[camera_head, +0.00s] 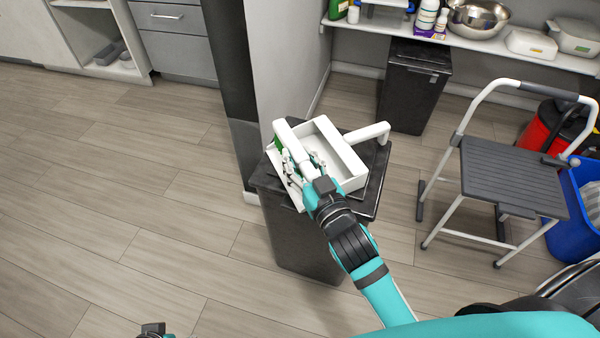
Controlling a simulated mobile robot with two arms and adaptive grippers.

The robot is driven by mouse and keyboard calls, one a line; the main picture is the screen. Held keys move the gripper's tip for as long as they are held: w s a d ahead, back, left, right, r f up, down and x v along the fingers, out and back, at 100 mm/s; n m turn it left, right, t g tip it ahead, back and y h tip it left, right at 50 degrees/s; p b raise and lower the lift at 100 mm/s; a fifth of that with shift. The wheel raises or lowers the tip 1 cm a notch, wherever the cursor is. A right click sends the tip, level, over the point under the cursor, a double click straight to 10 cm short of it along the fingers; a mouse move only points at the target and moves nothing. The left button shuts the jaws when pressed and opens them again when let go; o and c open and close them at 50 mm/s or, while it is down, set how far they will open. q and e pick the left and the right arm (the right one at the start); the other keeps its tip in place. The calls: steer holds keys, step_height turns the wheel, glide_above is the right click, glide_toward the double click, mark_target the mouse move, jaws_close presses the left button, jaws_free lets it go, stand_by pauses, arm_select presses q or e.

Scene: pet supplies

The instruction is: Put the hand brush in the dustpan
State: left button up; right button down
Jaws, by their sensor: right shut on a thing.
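The white dustpan (345,160) lies on top of a dark bin, its open tray facing up and its handle (367,133) pointing right. The hand brush (288,139), white with a bit of green at its side, lies along the tray's left part. My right gripper (303,168) is shut on the brush, at the left of the dustpan. The fingers hide part of the brush, and I cannot tell whether it rests on the tray floor. Only the tip of my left gripper (152,330) shows at the bottom edge.
The dark bin (290,235) stands against a wall end. A grey step stool (512,175), a blue bin (575,205) and a red container (540,130) are at the right. Another black bin (412,95) stands under a shelf (470,42). The floor at left is clear.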

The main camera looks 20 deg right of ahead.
step_height(320, 180, down, 3)
steer(key=shift+f+b, duration=0.1)
steer(key=shift+b, duration=0.35)
steer(key=shift+f, duration=0.55)
arm_select(q)
steer(key=shift+b+v, duration=0.55)
steer(key=shift+v, duration=1.1)
arm_select(e)
steer(key=shift+f, duration=0.95)
arm_select(q)
steer(key=shift+a, duration=0.1)
arm_select(e)
steer(key=shift+f, duration=0.15)
steer(key=c, duration=1)
jaws_free()
arm_select(q)
steer(key=shift+f, duration=0.1)
arm_select(e)
steer(key=shift+o, duration=0.2)
